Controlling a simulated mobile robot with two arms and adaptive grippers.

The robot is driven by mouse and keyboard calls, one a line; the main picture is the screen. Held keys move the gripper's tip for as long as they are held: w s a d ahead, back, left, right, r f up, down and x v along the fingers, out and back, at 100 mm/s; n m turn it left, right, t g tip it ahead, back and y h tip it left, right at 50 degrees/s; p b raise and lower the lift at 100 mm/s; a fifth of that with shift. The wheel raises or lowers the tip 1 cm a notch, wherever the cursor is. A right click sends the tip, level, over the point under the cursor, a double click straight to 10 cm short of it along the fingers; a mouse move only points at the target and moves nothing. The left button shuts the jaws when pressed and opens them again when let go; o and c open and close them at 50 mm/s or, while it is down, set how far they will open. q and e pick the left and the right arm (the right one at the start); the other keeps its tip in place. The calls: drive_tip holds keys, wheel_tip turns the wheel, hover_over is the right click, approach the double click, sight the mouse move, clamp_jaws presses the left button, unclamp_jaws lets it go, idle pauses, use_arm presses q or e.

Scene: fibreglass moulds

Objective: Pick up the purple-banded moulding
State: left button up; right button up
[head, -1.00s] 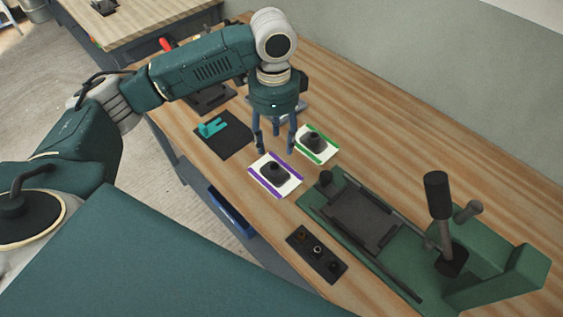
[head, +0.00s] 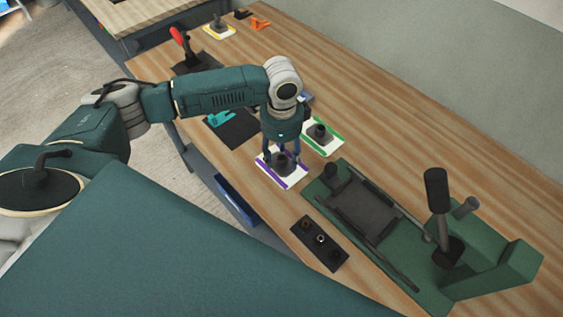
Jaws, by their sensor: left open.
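The purple-banded moulding (head: 290,176) is a white rectangular plate with purple bands along two sides and a dark raised knob in its middle. It lies flat on the wooden bench in the head view. My left gripper (head: 281,162) points down over it, with its open fingers low around the dark knob. The fingers and wrist hide part of the moulding's far side, and I cannot tell whether they touch it. My right gripper is not in view.
A green-banded moulding (head: 328,145) lies close behind and to the right. A green press with an upright lever (head: 437,205) stands at right. A black strip with round fittings (head: 319,243) lies in front. A yellow-banded moulding (head: 220,33) is far back. Bare bench runs along the wall side.

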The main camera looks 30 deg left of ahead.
use_arm(q)
drive_tip(key=c, duration=0.6)
clamp_jaws()
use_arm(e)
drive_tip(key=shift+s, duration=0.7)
use_arm(q)
drive_tip(key=shift+r, duration=0.2)
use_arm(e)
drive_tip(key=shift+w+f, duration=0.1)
